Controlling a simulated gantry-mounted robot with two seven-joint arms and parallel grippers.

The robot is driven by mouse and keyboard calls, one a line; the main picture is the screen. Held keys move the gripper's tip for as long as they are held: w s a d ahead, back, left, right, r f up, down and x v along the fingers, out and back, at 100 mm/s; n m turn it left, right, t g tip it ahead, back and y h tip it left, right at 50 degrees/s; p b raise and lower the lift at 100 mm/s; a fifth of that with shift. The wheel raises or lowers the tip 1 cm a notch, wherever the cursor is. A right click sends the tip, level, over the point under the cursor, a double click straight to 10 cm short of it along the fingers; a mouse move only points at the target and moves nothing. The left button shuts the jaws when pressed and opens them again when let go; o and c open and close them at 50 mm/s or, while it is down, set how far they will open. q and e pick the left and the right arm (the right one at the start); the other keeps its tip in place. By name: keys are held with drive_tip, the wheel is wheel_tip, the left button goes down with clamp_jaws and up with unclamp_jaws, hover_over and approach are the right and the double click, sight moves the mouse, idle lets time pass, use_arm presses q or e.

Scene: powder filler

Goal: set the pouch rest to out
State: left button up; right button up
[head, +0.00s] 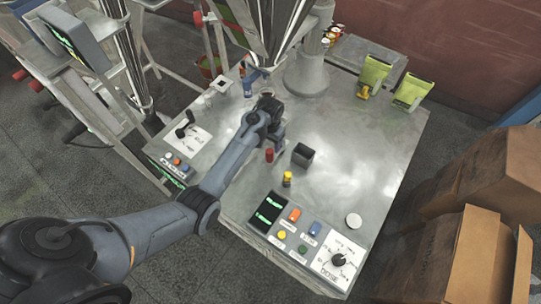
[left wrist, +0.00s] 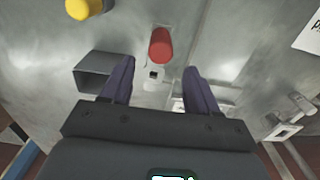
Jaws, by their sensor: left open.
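I cannot tell for sure which part is the pouch rest. A red knob (head: 269,155) stands on the metal worktop, left of a dark open-topped box (head: 302,154). In the left wrist view the red knob (left wrist: 160,46) lies just beyond and between my left fingertips, with a small light plate at its base. The box (left wrist: 95,72) is beside the left finger there. My left gripper (head: 274,143) is open and empty, pointing down over the worktop under the filler hopper; its own arm partly hides it. My right gripper is not in view.
A yellow knob (head: 287,178) stands in front of the box. A button panel (head: 293,232) and a dose dial (head: 338,260) are at the front right. A black lever (head: 184,127) is at the left.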

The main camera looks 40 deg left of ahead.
sight(270, 154)
use_arm(q)
wheel_tip(270, 154, down, 9)
drive_tip(key=b, duration=0.2)
drive_tip(key=shift+s+r+b, duration=0.1)
drive_tip(key=shift+r+b, duration=0.1)
drive_tip(key=shift+b, duration=0.1)
drive_tip(key=shift+c, duration=0.2)
clamp_jaws()
